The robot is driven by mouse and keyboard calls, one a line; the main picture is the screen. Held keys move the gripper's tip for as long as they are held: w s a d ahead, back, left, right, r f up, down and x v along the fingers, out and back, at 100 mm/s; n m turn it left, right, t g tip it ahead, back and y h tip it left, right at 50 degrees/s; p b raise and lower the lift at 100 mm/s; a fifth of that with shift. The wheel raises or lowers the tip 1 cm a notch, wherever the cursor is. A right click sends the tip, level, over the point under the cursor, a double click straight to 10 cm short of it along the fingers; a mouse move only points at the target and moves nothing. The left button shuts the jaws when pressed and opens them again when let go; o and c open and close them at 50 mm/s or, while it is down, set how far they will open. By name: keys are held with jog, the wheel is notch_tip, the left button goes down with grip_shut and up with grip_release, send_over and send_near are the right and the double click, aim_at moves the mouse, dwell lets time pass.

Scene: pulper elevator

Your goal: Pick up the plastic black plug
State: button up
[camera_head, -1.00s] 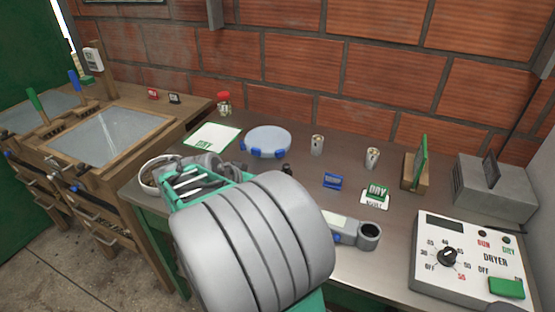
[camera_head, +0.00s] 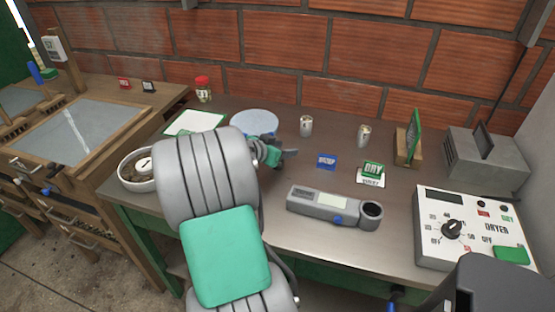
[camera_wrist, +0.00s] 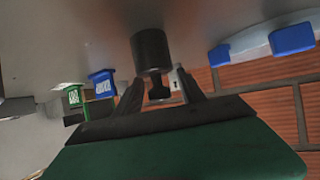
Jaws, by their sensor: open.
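The black plastic plug (camera_wrist: 150,52) shows in the wrist view as a dark cylinder with a narrower stem, against the grey tabletop. My gripper (camera_wrist: 158,80) is open, with one dark finger on each side of the narrow part. I cannot tell whether either finger touches it. In the head view my gripper (camera_head: 284,154) is low over the middle of the table, right of the round pale dish; the plug cannot be made out there, hidden by or merged with the gripper.
A blue block (camera_head: 326,161), a green DRY block (camera_head: 373,169) and two metal cylinders stand nearby. The pale dish (camera_head: 254,122) is close behind my gripper. A dryer box (camera_head: 472,232) stands at right.

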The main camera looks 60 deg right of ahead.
jog(key=shift+c, duration=0.3)
grip_shut()
jog(key=shift+r, duration=0.1)
